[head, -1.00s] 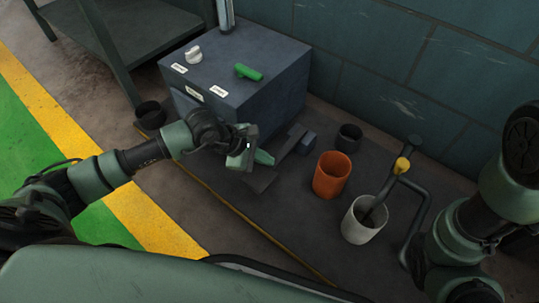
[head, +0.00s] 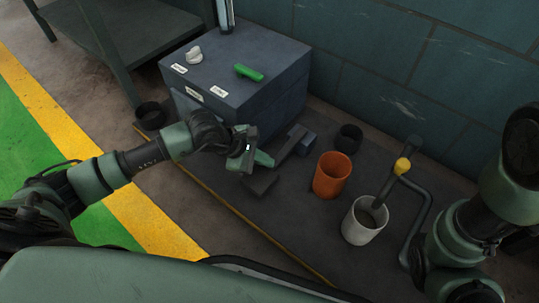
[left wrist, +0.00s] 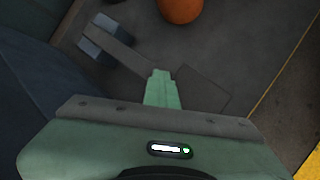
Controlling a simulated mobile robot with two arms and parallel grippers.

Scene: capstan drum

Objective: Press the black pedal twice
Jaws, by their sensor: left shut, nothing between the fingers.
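The black pedal (head: 260,185) is on the dark mat in front of the blue-grey cabinet. Its flat plate joins a bar that runs back to a small block (head: 306,144). The plate (left wrist: 207,88) also shows in the left wrist view, right of my fingertips. My left gripper (head: 264,159) is shut and empty. Its fingertips (left wrist: 161,78) lie over the spot where bar and plate meet in the wrist view. I cannot tell whether they touch the pedal. The plate's front side shows in the head view, so it looks raised. My right gripper is out of view.
The cabinet (head: 245,85) carries a green handle (head: 249,72) and a white knob (head: 193,54). An orange cup (head: 332,176), a grey cup (head: 361,222), a black cup (head: 349,138) and a crank with a yellow part (head: 402,166) stand to the right.

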